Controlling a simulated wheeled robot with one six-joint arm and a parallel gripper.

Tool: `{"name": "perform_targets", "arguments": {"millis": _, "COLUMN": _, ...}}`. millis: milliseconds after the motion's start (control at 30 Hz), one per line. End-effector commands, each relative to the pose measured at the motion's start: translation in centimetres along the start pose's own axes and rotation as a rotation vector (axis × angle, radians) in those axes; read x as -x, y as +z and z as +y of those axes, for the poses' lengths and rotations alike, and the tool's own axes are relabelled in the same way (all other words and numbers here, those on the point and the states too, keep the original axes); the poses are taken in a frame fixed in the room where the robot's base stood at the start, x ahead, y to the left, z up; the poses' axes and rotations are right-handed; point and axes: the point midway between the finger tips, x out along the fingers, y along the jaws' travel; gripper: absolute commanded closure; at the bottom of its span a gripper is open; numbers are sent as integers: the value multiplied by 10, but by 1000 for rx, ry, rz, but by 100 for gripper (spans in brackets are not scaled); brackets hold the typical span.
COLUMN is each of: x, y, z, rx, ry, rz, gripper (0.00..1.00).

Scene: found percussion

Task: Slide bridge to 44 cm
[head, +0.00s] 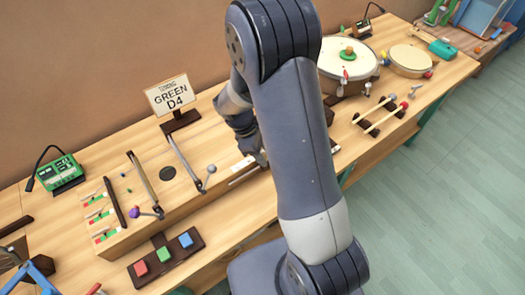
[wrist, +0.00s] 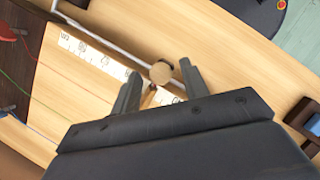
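The bridge shows in the wrist view as a round wooden knob (wrist: 160,72) with a small pointer below it, over a white printed scale strip (wrist: 92,53). My gripper (wrist: 159,68) has its two fingers apart, one on each side of the knob. Gaps show between the fingers and the knob, so contact is not visible. The scale numbers are too small and tilted to read surely. In the head view my gripper (head: 258,157) is low over the wooden box beside the pale scale strip (head: 243,164). My arm hides the bridge there.
A sign reading "GREEN D4" (head: 171,96) stands behind the box. A green tuner (head: 62,173) is at left. A dark block with red, green and blue buttons (head: 166,257) lies in front. A drum (head: 345,58) and mallets (head: 380,117) are at right. A thin metal rod (wrist: 108,37) runs near the knob.

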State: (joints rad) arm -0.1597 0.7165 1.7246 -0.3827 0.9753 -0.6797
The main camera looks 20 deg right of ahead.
Motion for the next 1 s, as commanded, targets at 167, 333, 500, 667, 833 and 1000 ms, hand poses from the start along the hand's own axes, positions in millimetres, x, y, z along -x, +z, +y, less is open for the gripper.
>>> {"name": "perform_targets", "arguments": {"millis": 167, "x": 0, "y": 0, "z": 0, "rx": 0, "ry": 0, "rz": 0, "gripper": 56}}
{"name": "perform_targets", "arguments": {"millis": 333, "x": 7, "y": 0, "z": 0, "rx": 0, "ry": 3, "rz": 1, "gripper": 56}}
{"name": "perform_targets", "arguments": {"millis": 500, "x": 36, "y": -1, "z": 1, "rx": 0, "ry": 5, "rz": 4, "gripper": 56}}
{"name": "perform_targets", "arguments": {"millis": 667, "x": 69, "y": -1, "z": 1, "rx": -1, "ry": 4, "rz": 4, "gripper": 56}}
{"name": "perform_targets", "arguments": {"millis": 833, "x": 95, "y": -1, "z": 0, "rx": 1, "ry": 3, "rz": 2, "gripper": 56}}
{"name": "perform_targets", "arguments": {"millis": 1000, "x": 107, "y": 0, "z": 0, "rx": 0, "ry": 1, "rz": 1, "gripper": 56}}
